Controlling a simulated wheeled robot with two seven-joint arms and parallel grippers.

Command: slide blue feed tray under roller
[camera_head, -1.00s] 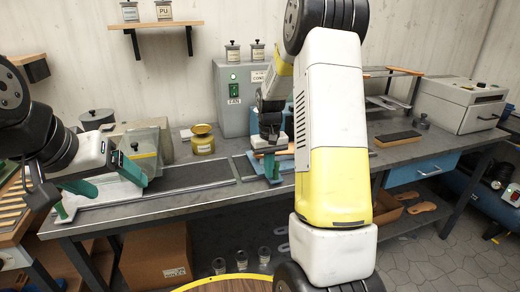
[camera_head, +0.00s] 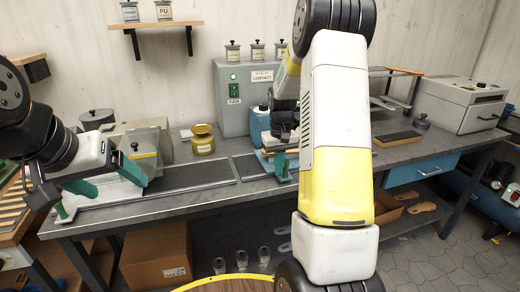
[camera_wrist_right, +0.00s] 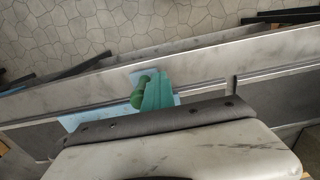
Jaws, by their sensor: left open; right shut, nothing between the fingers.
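The blue feed tray (camera_head: 264,157) shows as a light blue patch on the bench, mostly hidden behind my right gripper and arm. In the right wrist view it is a pale blue plate (camera_wrist_right: 76,121) under the fingers, with a green knob (camera_wrist_right: 138,98) beside them. My right gripper (camera_head: 284,168) is shut with nothing between its teal fingers, low over the tray; I cannot tell whether it touches. My left gripper (camera_head: 98,190) is open and empty over the bench's left end.
Dark inset strips (camera_head: 200,176) run along the grey bench. A brass pot (camera_head: 203,140) and a grey-green control box (camera_head: 232,100) stand behind.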

